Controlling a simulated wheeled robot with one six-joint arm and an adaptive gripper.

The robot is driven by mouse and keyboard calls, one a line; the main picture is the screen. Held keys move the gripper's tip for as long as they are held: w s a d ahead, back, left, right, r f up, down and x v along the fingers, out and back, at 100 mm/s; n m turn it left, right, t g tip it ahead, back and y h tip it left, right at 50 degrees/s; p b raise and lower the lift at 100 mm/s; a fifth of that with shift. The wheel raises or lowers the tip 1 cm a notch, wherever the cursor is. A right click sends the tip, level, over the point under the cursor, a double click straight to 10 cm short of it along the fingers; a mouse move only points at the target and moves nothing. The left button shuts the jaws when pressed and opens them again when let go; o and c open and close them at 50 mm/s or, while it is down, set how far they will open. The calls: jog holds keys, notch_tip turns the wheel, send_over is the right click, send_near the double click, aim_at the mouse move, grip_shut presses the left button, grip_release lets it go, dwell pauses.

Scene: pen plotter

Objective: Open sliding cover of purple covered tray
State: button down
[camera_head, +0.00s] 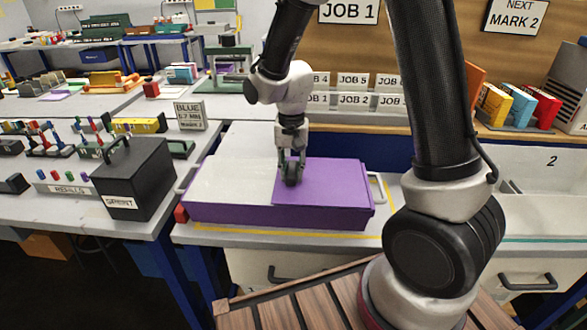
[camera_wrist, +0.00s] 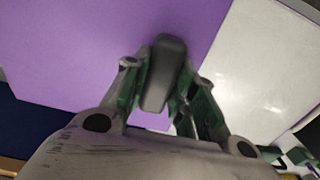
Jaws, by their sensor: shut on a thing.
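The purple covered tray (camera_head: 240,216) sits on the grey bench in the middle of the head view. A flat purple sliding cover (camera_head: 335,182) spans the right part of its top. The left part of the top shows a pale surface (camera_head: 235,178); I cannot tell if it is a panel or the tray's inside. The wrist view shows the purple cover (camera_wrist: 70,50) on its left and the pale surface (camera_wrist: 265,65) on its right. My gripper (camera_head: 291,172) points down near the cover's left edge, shut on a dark upright handle (camera_wrist: 165,72). The handle's base is partly hidden.
A black box (camera_head: 135,178) with a handle stands left of the tray, near a sign (camera_head: 189,115) marked BLUE. A small red block (camera_head: 180,214) lies at the tray's left end. JOB-labelled holders line the back. My arm hides part of the bench at right.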

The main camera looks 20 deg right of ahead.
aim_at(217, 176)
jog(key=w+a, duration=0.2)
jog(key=a, duration=0.4)
jog(key=w+a, duration=0.3)
jog(key=a, duration=0.4)
jog(key=w+a, duration=0.3)
jog(key=a, duration=0.4)
jog(key=shift+w, duration=0.2)
jog(key=c, duration=1.2)
grip_release()
jog(key=shift+d, duration=0.1)
jog(key=shift+o, duration=0.2)
jog(key=shift+r, duration=0.15)
notch_tip(217, 176, up, 12)
